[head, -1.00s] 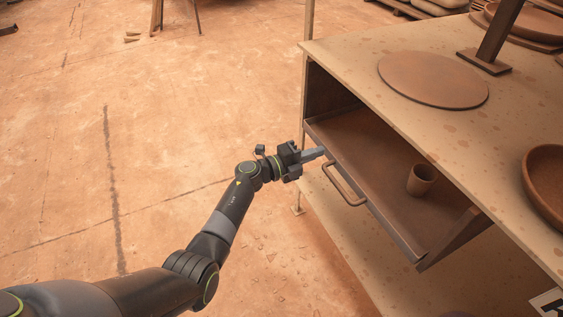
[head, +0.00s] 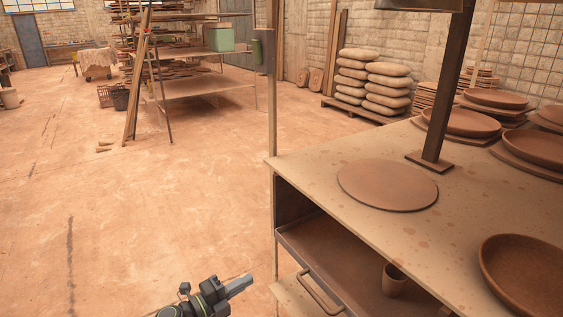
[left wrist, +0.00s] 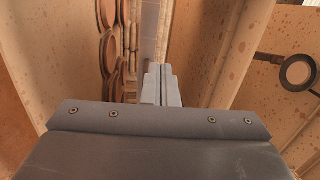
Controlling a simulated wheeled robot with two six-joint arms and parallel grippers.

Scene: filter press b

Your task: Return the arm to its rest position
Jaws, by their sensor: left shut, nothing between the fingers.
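My left gripper (head: 240,286) shows at the bottom of the head view, its fingers together and empty. It is left of the drawer handle (head: 320,292), apart from it. The arm behind it is mostly cut off by the lower edge. The left wrist view also shows the closed fingers (left wrist: 161,86). The drawer (head: 340,262) stands pulled out under the table top, with a brown cup (head: 394,281) standing in it. My right gripper is not in view.
The spotted table top (head: 310,172) bears a round clay slab (head: 388,184), a dark post (head: 440,110) and several brown dishes (head: 525,270). A thin upright post (head: 272,90) stands at its left corner. Open floor (head: 170,200) lies to the left.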

